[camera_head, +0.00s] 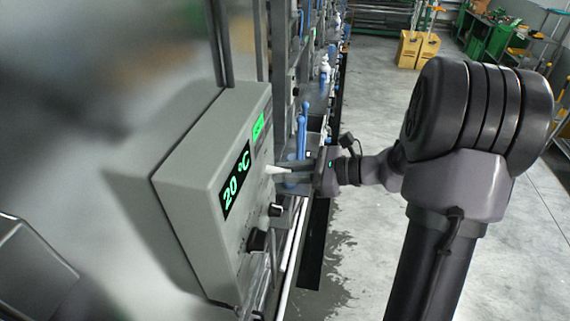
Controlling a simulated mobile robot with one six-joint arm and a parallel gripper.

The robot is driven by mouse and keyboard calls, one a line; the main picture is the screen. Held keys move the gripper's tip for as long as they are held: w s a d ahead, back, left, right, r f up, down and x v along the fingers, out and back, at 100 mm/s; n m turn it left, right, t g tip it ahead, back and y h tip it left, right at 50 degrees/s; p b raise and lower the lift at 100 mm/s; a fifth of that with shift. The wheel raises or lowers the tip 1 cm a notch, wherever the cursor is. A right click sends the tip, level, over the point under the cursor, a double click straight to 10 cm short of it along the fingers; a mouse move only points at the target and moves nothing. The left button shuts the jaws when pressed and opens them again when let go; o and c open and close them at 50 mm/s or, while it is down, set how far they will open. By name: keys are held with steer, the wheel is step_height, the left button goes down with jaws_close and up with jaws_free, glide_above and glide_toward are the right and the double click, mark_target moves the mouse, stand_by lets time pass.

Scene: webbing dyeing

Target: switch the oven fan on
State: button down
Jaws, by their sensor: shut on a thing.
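The grey control box (205,190) hangs tilted in the picture at the left-middle. Its front face has a black display (236,181) reading 20 °C in green. A smaller lit green panel (258,128) sits above it. A small dark knob (275,210) and a larger black knob (257,240) are lower on the face. My gripper (276,170) reaches in from the right, with its pale fingertips at the face beside the display, above the small knob. It is shut on a small control there, mostly hidden by the fingers. I cannot tell the control's position.
Behind the box runs a long machine frame with blue handles (302,130) and rails. Open concrete floor (375,130) with a wet patch (340,262) lies to the right. Yellow boxes (408,50) and green cabinets (490,38) stand far back.

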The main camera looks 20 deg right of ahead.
step_height(320, 180, up, 2)
steer(key=g+h+p, duration=0.2)
steer(key=p, duration=0.2)
steer(key=shift+a+h, duration=0.1)
steer(key=shift+h, duration=0.3)
steer(key=shift+w+r+g+h+p, duration=0.15)
steer(key=shift+g+h+p, duration=0.25)
steer(key=shift+p, duration=0.2)
steer(key=c, duration=1.3)
jaws_free()
steer(key=v, duration=1.7)
steer(key=shift+r, duration=0.2)
steer(key=shift+a, duration=0.1)
